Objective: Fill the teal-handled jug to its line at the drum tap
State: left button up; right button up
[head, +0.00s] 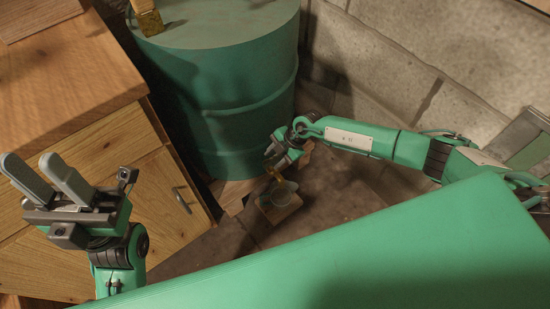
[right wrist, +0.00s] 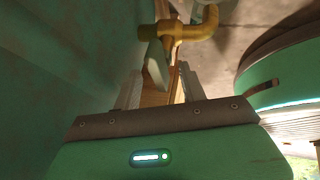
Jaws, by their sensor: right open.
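The green drum (head: 225,95) stands upright at the back centre. Its brass tap (head: 273,173) shows low at its right side, and in the right wrist view the tap (right wrist: 185,32) is close in front of my right gripper (right wrist: 161,82). A pale flat lever (right wrist: 157,65) on the tap lies between the open fingers; contact is unclear. In the head view my right gripper (head: 277,153) is beside the drum, above a small, pale, see-through jug (head: 284,187). The jug's teal handle and fill line cannot be made out. My left gripper (head: 30,160) is open and empty.
A wooden cabinet (head: 70,95) with a metal handle fills the left. A small wooden block (head: 283,212) is under the jug. A block wall (head: 390,60) closes the back right. A brush-like object (head: 149,20) is on the drum top.

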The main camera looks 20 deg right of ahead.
jog(key=shift+c, duration=0.2)
grip_shut()
jog(key=shift+w+f+n+g+b, duration=0.2)
jog(key=shift+n+g+b, duration=0.3)
jog(key=shift+n+b, duration=0.45)
jog(key=shift+n+g, duration=0.3)
jog(key=shift+n, duration=0.25)
jog(key=shift+s+d+r+n, duration=0.1)
jog(key=shift+s+r+n, duration=0.1)
jog(key=shift+n, duration=0.1)
jog(key=shift+w+b, duration=0.1)
jog(key=shift+b, duration=0.2)
